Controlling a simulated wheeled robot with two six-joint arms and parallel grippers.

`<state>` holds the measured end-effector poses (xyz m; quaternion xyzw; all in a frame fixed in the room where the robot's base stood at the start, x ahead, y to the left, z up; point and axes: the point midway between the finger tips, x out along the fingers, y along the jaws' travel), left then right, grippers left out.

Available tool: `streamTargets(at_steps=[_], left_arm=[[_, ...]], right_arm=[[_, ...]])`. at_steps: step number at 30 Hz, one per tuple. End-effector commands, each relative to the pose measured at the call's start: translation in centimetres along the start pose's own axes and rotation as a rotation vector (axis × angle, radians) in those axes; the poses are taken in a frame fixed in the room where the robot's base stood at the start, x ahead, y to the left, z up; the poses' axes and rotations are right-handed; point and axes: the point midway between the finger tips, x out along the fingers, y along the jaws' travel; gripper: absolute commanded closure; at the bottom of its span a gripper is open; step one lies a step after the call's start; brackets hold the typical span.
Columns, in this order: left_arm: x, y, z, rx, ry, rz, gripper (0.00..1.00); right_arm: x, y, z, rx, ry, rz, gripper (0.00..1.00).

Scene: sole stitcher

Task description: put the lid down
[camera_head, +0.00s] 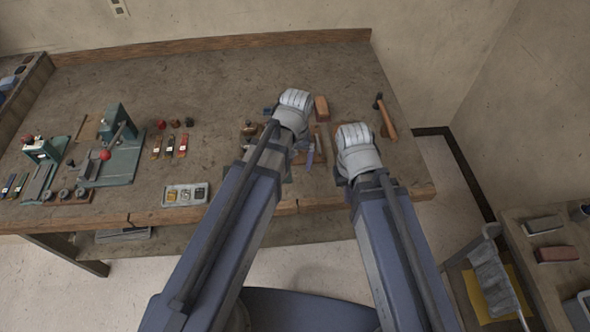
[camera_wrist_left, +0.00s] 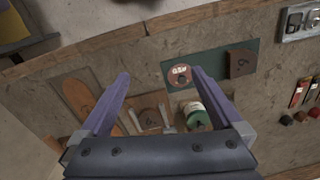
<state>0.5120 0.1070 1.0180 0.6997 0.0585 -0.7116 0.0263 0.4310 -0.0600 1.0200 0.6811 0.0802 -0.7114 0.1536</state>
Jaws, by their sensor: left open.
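A round reddish-brown disc with a pale label, which looks like the lid (camera_wrist_left: 180,76), lies on a dark green mat (camera_wrist_left: 212,66) in the left wrist view. A green and white jar (camera_wrist_left: 196,115) stands beside the mat, partly behind a finger. My left gripper (camera_wrist_left: 160,73) is open, its purple fingers spread above the bench. The lid shows between the fingertips, close to the right-hand one; I cannot tell whether they touch. In the head view my left gripper (camera_head: 312,152) hides the lid and jar. My right gripper (camera_head: 356,155) is beside it, its fingers hidden.
A brown block (camera_wrist_left: 240,64) sits on the mat; an orange-brown sole shape (camera_wrist_left: 79,97) lies to its left. A hammer (camera_head: 386,118), a reddish block (camera_head: 321,108), a tray (camera_head: 185,194) and green machines (camera_head: 115,150) stand on the bench. The back of the bench is clear.

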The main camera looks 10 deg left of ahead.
Motion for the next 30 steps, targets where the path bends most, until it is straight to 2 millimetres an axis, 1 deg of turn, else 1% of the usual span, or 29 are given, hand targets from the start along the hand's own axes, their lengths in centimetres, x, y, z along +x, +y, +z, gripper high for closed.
streamTargets(at_steps=[1,3,6,8,10,18,24,30], left_arm=[[0.0,1.1,3.1,0.109,-0.002,-0.015,0.00],[-0.1,2.2,5.4,0.240,-0.005,-0.034,0.00],[-0.1,3.2,7.7,0.376,-0.009,-0.053,0.00],[-0.2,3.5,8.5,0.424,-0.011,-0.060,0.00],[-0.2,3.6,8.8,0.451,-0.012,-0.064,0.00],[-0.1,3.7,8.7,0.455,-0.013,-0.064,0.00],[2.1,3.8,8.6,0.452,-0.013,-0.064,0.00],[1.7,3.8,8.6,0.452,-0.012,-0.064,0.00]], right_arm=[[0.0,0.0,0.0,0.000,0.000,0.000,1.00],[0.0,0.0,0.0,0.000,0.000,0.000,1.00],[0.0,0.0,0.0,0.000,0.000,0.000,1.00],[0.0,0.0,0.0,0.000,0.000,0.000,1.00],[0.0,0.0,0.0,0.000,0.000,0.000,1.00],[0.1,0.0,0.0,0.000,0.000,0.000,1.00],[2.3,-0.2,-0.1,0.001,0.000,0.000,1.00],[1.9,-0.2,-0.1,0.001,0.000,0.000,1.00]])
